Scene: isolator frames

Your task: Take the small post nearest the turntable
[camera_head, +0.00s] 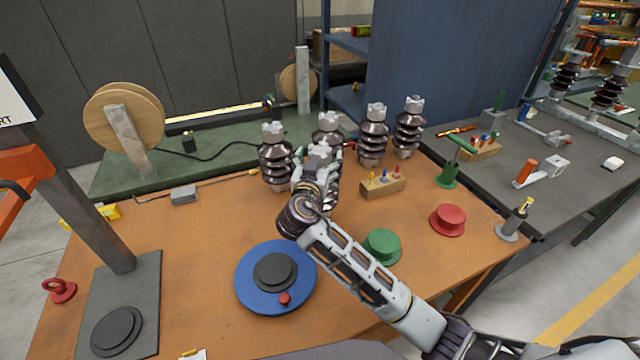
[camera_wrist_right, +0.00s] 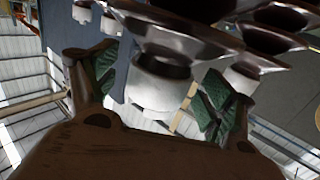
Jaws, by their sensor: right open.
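The blue turntable (camera_head: 245,284) with a dark centre disc lies on the orange-brown bench. The post nearest it is a dark brown ribbed insulator (camera_head: 332,192) with a light metal cap, standing upright just behind it and partly hidden by my right gripper (camera_head: 316,168). In the right wrist view my right gripper (camera_wrist_right: 156,88) is open, with green pads on either side of a post's pale metal cap (camera_wrist_right: 158,88). I cannot tell whether the pads touch the cap. My left gripper is not in view.
Other ribbed posts stand close by, at left (camera_head: 276,160), behind (camera_head: 328,129) and right (camera_head: 373,137), (camera_head: 408,128). A wooden block with coloured pegs (camera_head: 383,187), a green spool (camera_head: 382,246) and a red spool (camera_head: 448,219) lie to the right.

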